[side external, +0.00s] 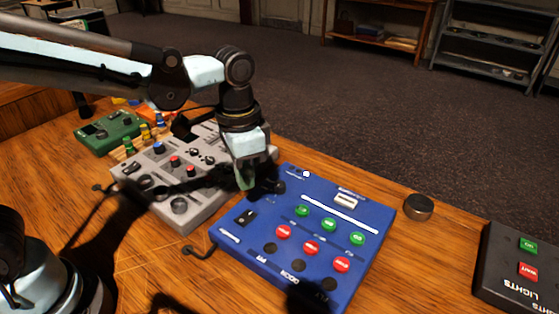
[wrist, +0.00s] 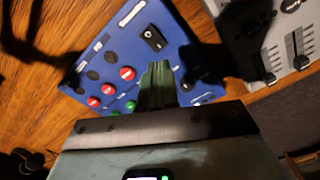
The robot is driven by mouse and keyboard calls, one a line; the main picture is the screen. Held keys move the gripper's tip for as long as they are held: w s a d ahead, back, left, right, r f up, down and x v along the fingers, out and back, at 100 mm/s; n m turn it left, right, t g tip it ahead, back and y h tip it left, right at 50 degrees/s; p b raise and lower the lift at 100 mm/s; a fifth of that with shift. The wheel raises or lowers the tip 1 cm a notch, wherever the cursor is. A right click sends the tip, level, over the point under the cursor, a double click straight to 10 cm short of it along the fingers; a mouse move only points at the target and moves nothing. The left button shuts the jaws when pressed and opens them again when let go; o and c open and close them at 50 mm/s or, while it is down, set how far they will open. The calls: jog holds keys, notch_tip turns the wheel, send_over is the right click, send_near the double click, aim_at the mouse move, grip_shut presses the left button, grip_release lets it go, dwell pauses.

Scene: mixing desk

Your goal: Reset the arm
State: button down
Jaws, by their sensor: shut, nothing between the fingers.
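My gripper (side external: 245,180) is shut and empty. It points down just above the upper left part of the blue control box (side external: 237,259), near a dark round knob (side external: 279,187). The blue box carries red buttons (side external: 311,248), green buttons (side external: 329,224), a white slot and a black switch (side external: 245,218). In the wrist view the shut fingers (wrist: 157,80) lie over the blue box (wrist: 182,40), between the black switch (wrist: 153,38) and the knob. I cannot tell whether the fingertips touch the box.
A grey mixer (side external: 205,210) with knobs and sliders stands left of the blue box. A green box (side external: 108,131) sits farther back. A round dark knob (side external: 418,206) and a black lights panel (side external: 515,285) are to the right. Bare wooden desk (side external: 430,255) lies between.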

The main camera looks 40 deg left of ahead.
jog(key=s+a+r+n+t, duration=0.1)
jog(key=s+a+n+t, duration=0.1)
jog(key=a, duration=0.4)
jog(key=s+a+r+n+t, duration=0.1)
jog(key=s+a+n+t, duration=0.2)
jog(key=a+t, duration=0.2)
jog(key=shift+a+n, duration=0.4)
jog(key=shift+s, duration=0.15)
